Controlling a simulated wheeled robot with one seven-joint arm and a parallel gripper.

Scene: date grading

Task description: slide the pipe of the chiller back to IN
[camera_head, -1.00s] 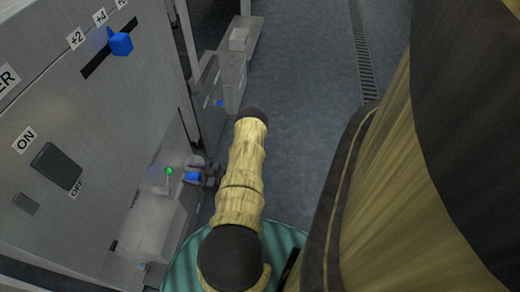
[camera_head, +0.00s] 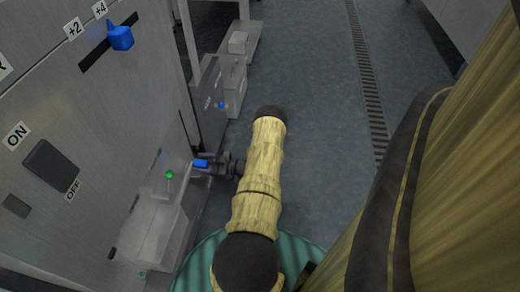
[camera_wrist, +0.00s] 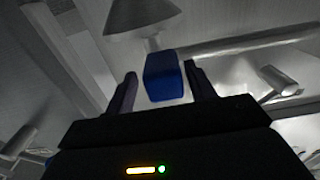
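A blue block (camera_head: 201,163), which looks like the handle of the chiller's pipe, stands out from the chiller's right side in the head view. My gripper (camera_head: 219,162) is just to its right, with the fingers pointing left at it. In the wrist view the blue block (camera_wrist: 163,76) shows between the two fingers of my gripper (camera_wrist: 162,80). The fingers are apart, with a gap on the left and a narrower one on the right. A grey pipe (camera_wrist: 245,43) runs right from behind the block. No IN mark is readable.
The chiller's front panel (camera_head: 85,120) fills the left, with a blue slider knob (camera_head: 120,38) and an ON/OFF switch (camera_head: 50,166). A green ball (camera_head: 169,174) is near the block. Another cabinet (camera_head: 209,105) stands beyond. The floor (camera_head: 320,120) to the right is clear.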

